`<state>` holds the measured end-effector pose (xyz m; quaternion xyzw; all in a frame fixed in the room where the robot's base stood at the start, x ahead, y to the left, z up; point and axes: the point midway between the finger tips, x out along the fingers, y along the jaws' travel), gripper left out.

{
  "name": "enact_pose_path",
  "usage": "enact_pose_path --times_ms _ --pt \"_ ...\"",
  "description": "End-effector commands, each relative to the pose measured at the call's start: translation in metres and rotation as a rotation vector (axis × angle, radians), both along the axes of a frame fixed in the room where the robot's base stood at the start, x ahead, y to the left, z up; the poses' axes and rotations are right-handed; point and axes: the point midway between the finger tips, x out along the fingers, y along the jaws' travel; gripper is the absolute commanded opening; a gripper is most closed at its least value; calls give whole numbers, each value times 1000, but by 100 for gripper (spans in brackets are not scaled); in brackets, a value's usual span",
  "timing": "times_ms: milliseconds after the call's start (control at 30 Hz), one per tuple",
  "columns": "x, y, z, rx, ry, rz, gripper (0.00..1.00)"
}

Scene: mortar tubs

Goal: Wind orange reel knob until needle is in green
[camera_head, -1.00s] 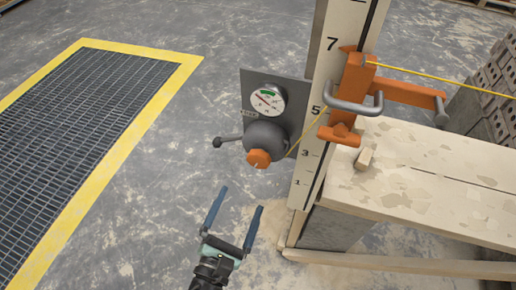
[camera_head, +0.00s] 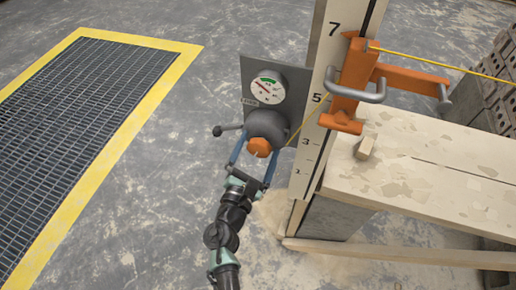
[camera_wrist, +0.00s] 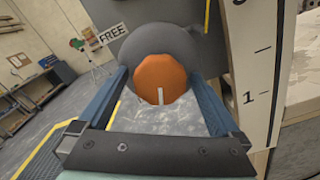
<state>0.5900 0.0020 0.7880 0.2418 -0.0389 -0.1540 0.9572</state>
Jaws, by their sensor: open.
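The orange knob (camera_head: 259,147) sits on the front of the dark grey reel (camera_head: 268,124), and it also shows in the wrist view (camera_wrist: 161,76) with a white mark near its lower edge. Above the reel is a round white dial (camera_head: 265,86) with a green band at its top; the red needle points to the left, outside the green. My gripper (camera_head: 254,162) is open, with its blue fingers to either side of the knob. In the wrist view the fingers (camera_wrist: 160,84) flank the knob with gaps on both sides.
A lever with a ball end (camera_head: 218,131) sticks out left of the reel. A numbered post (camera_head: 318,110) with an orange bracket (camera_head: 350,85) stands to the right, beside a wall with a pale top (camera_head: 420,165). A yellow-edged floor grate (camera_head: 80,95) lies left.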

Motion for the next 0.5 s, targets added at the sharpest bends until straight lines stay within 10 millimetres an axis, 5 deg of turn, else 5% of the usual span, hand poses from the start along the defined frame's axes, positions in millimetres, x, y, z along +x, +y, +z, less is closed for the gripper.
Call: enact_pose_path --times_ms 167,500 --pt "0 0 0 0 0 0 98" --pt "0 0 0 0 0 0 37"
